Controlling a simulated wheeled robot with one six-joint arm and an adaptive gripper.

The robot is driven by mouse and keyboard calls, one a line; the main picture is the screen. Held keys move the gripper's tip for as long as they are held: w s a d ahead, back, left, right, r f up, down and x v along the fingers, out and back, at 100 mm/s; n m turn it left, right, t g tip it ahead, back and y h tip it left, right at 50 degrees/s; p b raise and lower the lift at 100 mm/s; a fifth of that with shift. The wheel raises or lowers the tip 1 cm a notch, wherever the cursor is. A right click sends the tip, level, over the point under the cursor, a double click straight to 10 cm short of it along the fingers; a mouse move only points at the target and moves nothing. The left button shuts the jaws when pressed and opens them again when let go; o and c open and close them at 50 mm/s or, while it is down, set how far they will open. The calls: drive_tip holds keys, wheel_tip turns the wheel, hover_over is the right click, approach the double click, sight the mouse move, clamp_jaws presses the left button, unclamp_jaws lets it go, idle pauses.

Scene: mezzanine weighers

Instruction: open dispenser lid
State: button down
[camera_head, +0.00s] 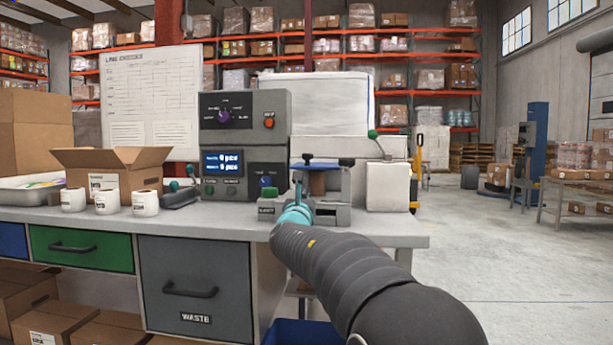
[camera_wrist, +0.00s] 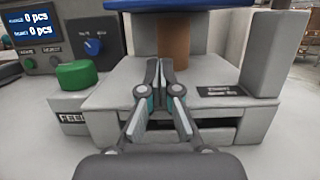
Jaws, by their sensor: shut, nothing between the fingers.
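My gripper (camera_wrist: 160,72) is shut and empty in the wrist view, its tips in front of the brown cylinder of a light grey bench unit (camera_wrist: 225,75). A blue flat top (camera_wrist: 180,4) is above that cylinder. In the head view my gripper (camera_head: 298,190) is partly hidden by my arm, at the front of the same unit. I cannot tell which part is the dispenser lid. A pale bin (camera_head: 345,148) stands behind, with a sloped white panel (camera_head: 315,101) in a dark frame. A green-knobbed lever (camera_head: 373,135) is at its right.
A control box with a display (camera_head: 222,162) stands left of the unit; a green button (camera_wrist: 76,75) is beside the unit. White rolls (camera_head: 107,200) and an open carton (camera_head: 110,170) are on the left of the bench (camera_head: 385,232). Open floor lies right.

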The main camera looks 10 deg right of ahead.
drive_tip(key=shift+x, duration=0.9)
wheel_tip(320, 180, up, 3)
drive_tip(key=shift+s+f+p, duration=0.1)
drive_tip(key=shift+s+p, duration=0.1)
drive_tip(key=shift+p, duration=0.35)
drive_tip(key=shift+r, duration=0.6)
